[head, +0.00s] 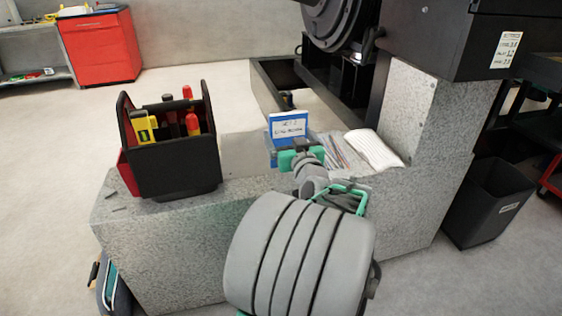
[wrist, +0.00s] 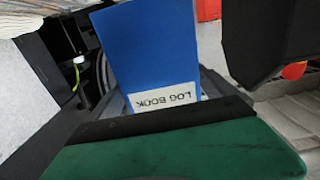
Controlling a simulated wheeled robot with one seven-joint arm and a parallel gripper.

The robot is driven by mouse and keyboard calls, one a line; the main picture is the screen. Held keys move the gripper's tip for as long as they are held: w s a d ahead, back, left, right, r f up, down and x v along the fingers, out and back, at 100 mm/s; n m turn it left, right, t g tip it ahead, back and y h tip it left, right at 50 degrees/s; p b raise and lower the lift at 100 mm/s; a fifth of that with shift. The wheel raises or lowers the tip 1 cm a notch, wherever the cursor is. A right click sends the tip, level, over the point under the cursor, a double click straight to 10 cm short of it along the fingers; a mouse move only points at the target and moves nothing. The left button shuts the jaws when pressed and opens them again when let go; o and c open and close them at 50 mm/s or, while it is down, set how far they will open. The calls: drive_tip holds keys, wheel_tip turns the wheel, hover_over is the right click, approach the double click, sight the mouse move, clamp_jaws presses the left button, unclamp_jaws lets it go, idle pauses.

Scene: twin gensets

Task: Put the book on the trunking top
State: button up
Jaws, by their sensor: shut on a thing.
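The blue book (head: 288,125) stands about upright in my gripper, its white label towards the head view. In the wrist view the book (wrist: 150,50) shows a plain blue cover and an upside-down "LOG BOOK" label. My gripper (head: 291,154) is shut on the book's lower edge. The grey speckled trunking top (head: 240,190) runs below and to both sides of it. The book appears to be above this top; the exact gap cannot be told. My arm hides part of the top's front.
A black tool bag (head: 172,160) with tools stands on the top at left. Grey strips (head: 343,152) and a white sheet or pad (head: 374,148) lie at right. A dark machine (head: 335,25) stands behind. A bare stretch lies between bag and book.

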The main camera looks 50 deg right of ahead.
drive_tip(key=w+d+f+b, duration=0.3)
drive_tip(key=w+d+f, duration=0.1)
drive_tip(key=f, duration=0.5)
drive_tip(key=shift+w+d+f, duration=0.15)
drive_tip(key=shift+d+f, duration=0.05)
drive_tip(key=shift+b, duration=0.3)
